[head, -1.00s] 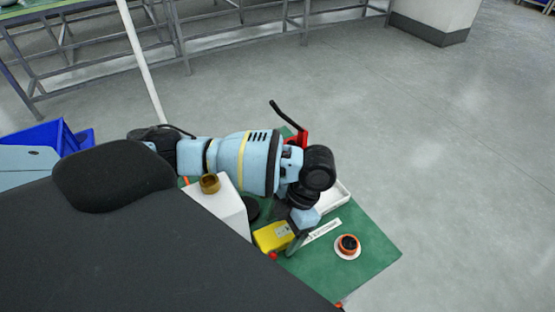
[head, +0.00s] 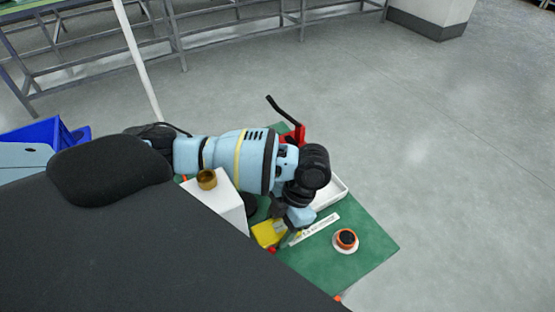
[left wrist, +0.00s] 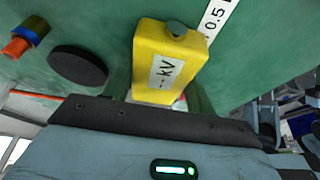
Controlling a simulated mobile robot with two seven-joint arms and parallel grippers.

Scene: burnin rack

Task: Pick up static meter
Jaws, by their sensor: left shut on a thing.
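The static meter is a yellow box (head: 266,234) with a white "kV" label, on the green mat beside the white block in the head view. It fills the middle of the left wrist view (left wrist: 167,65), with a grey round knob at its end. My left gripper (head: 292,236) reaches down over the mat and is shut on the meter. The fingers are partly hidden by the wrist in the head view. I cannot tell whether the meter touches the mat. My right gripper is not in view.
On the green mat (head: 365,258) are a white ruler strip (head: 322,226), an orange-and-black round item (head: 346,239) on a white disc, and a white tray (head: 331,195). A white block (head: 222,203) carries a brass cup (head: 207,179). A black disc (left wrist: 78,66) lies nearby.

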